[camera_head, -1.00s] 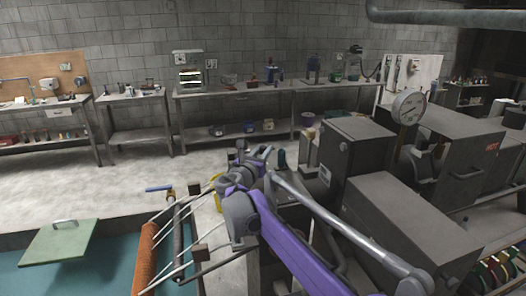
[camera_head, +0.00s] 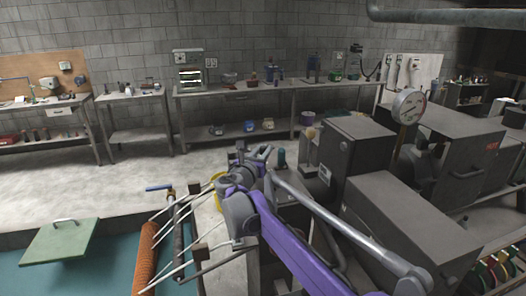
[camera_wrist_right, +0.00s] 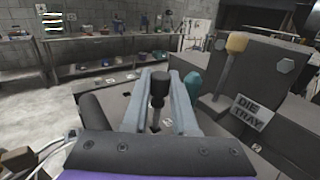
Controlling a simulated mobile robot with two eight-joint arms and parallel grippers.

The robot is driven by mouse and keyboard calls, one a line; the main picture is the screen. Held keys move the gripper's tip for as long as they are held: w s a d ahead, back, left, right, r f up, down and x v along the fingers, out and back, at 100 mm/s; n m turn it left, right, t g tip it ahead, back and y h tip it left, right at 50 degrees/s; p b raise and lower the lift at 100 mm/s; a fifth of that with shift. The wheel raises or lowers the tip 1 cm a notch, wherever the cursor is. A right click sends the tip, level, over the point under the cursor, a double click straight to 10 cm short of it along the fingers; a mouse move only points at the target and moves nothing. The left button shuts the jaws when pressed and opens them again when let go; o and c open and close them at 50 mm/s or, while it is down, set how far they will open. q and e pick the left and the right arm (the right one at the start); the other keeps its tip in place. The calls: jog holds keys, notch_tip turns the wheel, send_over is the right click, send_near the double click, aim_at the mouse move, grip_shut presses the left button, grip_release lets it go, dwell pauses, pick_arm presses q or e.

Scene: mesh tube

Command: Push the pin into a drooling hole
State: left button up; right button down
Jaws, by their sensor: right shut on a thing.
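My right gripper (camera_head: 258,153) reaches away from me over the grey machine. In the right wrist view its two grey fingers (camera_wrist_right: 158,108) are shut on a black-handled pin (camera_wrist_right: 157,88), which stands upright between them with a thin shaft below. The pin's lower tip and any hole under it are hard to make out. A teal-handled pin (camera_wrist_right: 192,82) stands just right of the fingers, apart from them; it also shows in the head view (camera_head: 282,158). A third pin with a tan handle (camera_wrist_right: 236,43) stands farther right. My left gripper is not in view.
A plate marked DIE TRAY (camera_wrist_right: 250,112) lies right of the gripper. Grey machine boxes and a dial gauge (camera_head: 409,106) stand to the right. An orange mesh tube (camera_head: 146,258) with pale strands lies at left. A green lid (camera_head: 60,242) is far left.

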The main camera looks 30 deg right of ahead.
dwell(0.3)
jog(key=c, duration=0.6)
grip_release()
jog(key=b+v, duration=0.1)
jog(key=v, duration=0.9)
jog(key=shift+s+a, duration=0.25)
jog(key=shift+s, duration=0.1)
